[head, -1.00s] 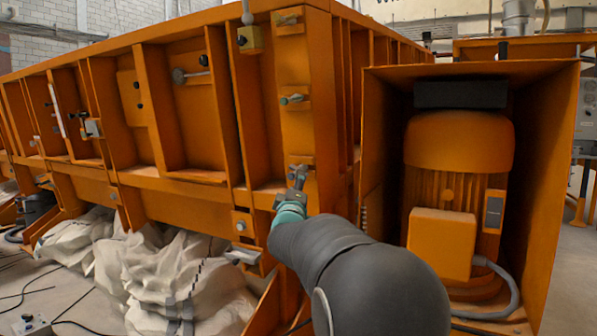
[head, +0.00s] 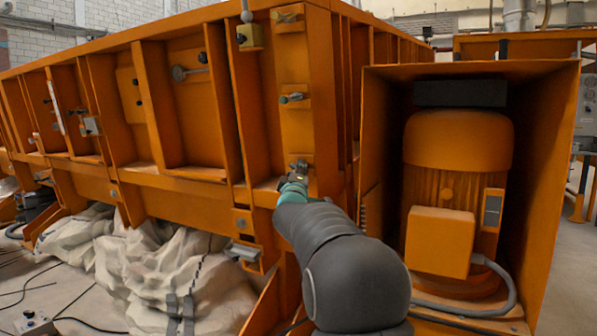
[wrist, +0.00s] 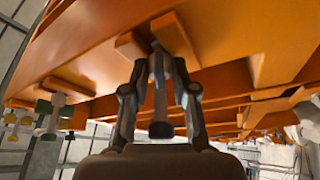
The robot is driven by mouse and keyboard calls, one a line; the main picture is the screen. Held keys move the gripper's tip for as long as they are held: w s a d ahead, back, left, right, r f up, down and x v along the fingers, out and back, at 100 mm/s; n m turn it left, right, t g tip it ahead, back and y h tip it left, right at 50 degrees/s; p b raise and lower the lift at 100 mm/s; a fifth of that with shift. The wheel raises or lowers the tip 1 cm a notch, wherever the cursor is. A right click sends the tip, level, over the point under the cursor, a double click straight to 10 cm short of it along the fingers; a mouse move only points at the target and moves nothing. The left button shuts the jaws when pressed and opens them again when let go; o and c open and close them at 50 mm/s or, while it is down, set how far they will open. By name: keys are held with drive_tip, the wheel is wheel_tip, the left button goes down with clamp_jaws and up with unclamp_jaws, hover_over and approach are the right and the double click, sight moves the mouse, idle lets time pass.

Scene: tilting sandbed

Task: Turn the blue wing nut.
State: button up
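My gripper (head: 298,168) is at the lowest fitting on the orange corner post in the head view. In the wrist view, the fingers of my gripper (wrist: 160,68) lean inward on either side of a grey stem with a dark near end (wrist: 160,129), in front of an orange plate. This is probably the wing nut, but its blue colour does not show clearly. The fingertips hide its far part, and I cannot tell whether they touch it. A grey-blue wing-shaped fitting (head: 291,98) is higher on the same post.
The orange sandbed wall (head: 180,100) has ribs and several protruding fittings. An orange motor housing (head: 458,142) stands to the right of the post. Crumpled pale cloth (head: 165,275) lies below the wall. Cables lie on the floor at left.

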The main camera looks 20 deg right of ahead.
clamp_jaws()
drive_tip(key=shift+f, duration=0.1)
